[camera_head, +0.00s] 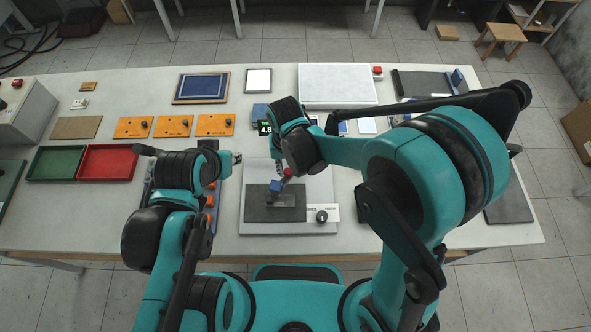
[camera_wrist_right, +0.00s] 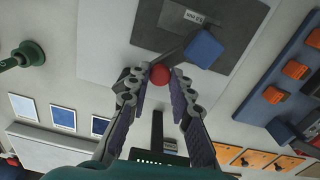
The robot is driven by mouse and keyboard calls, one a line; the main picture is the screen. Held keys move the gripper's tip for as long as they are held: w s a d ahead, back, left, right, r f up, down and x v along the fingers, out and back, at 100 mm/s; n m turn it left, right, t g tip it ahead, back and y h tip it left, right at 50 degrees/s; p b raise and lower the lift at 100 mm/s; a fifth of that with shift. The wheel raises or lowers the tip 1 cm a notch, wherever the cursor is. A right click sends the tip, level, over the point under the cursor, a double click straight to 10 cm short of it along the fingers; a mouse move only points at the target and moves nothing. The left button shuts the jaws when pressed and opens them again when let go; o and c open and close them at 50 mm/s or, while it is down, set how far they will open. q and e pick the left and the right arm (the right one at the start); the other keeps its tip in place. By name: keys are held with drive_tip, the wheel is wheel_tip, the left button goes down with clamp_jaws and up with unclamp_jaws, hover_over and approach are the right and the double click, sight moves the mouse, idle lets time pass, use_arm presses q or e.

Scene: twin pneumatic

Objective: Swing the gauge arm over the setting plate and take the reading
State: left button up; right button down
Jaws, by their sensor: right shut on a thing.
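My right gripper (camera_head: 284,172) is shut on a small red ball knob (camera_wrist_right: 160,75) on the dark gauge arm (camera_wrist_right: 178,50). The arm carries a blue block (camera_wrist_right: 205,48), which also shows in the head view (camera_head: 276,186). A smaller grey plate (camera_head: 288,200) with a label lies on the dark plate. A lit readout (camera_head: 264,127) shows behind my right gripper, partly hidden. My left gripper (camera_head: 236,158) is left of the gauge base; its opening is unclear.
The pale gauge base (camera_head: 255,228) has a black knob (camera_head: 321,216) at its front right. Orange pieces (camera_head: 210,200) stand beside my left arm. Green (camera_head: 57,163) and red (camera_head: 108,161) trays lie at left. A white slab (camera_head: 338,85) lies behind.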

drive_tip(key=w+a+m+b, duration=0.2)
drive_tip(key=w+m, duration=0.4)
drive_tip(key=m, duration=0.6)
drive_tip(key=shift+w+a+b, duration=0.25)
drive_tip(key=shift+a+b, duration=0.1)
drive_tip(key=shift+b, duration=0.3)
drive_tip(key=c, duration=1.3)
unclamp_jaws()
drive_tip(key=shift+r, duration=0.15)
wheel_tip(320, 180, up, 12)
drive_tip(key=shift+f, duration=0.1)
drive_tip(key=shift+d, duration=0.1)
